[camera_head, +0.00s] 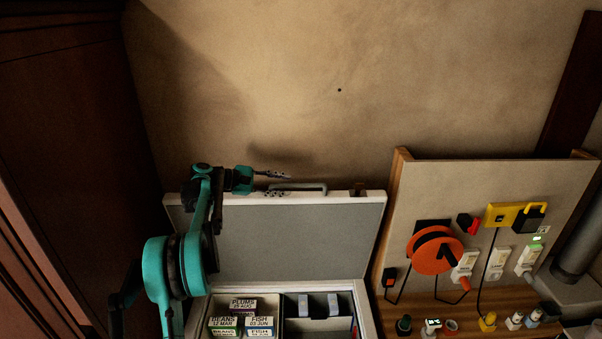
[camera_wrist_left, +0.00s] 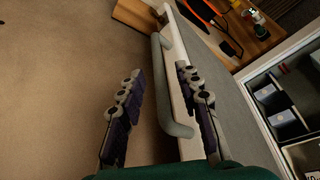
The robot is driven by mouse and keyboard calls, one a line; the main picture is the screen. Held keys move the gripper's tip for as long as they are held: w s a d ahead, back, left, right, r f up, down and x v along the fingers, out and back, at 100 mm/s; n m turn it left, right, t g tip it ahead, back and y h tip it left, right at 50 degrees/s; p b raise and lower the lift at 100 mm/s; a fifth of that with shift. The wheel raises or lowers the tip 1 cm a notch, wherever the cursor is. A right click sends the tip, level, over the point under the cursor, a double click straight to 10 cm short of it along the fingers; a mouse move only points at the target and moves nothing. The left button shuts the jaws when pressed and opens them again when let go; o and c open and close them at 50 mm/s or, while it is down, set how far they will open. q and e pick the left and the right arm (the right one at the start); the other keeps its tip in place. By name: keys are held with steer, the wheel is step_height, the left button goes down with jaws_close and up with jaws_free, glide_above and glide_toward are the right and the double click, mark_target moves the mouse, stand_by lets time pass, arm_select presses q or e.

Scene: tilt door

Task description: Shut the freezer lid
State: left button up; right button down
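The freezer lid (camera_head: 300,240) stands raised, its grey inner face toward me, at the back of the open freezer (camera_head: 363,308). A grey bar handle (camera_head: 303,187) sits along the lid's top edge; it also shows in the left wrist view (camera_wrist_left: 168,85). My left gripper (camera_head: 284,184) is at the top edge of the lid, by the handle's left end. In the left wrist view its two fingers (camera_wrist_left: 165,95) are spread, with the handle and lid edge between them. Contact with the handle cannot be told. My right gripper is not in view.
Labelled boxes (camera_head: 243,320) and a dark compartment (camera_head: 318,322) fill the freezer. To the right stands a board (camera_head: 480,180) with an orange cable reel (camera_head: 434,252) and plugs, on a wooden bench. A dark wooden cabinet (camera_head: 60,120) is at left.

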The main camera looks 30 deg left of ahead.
mark_target(297, 185)
arm_select(q)
steer(key=p+x, duration=0.1)
steer(key=x, duration=0.6)
steer(key=shift+w, duration=0.35)
steer(key=shift+d, duration=0.1)
jaws_close()
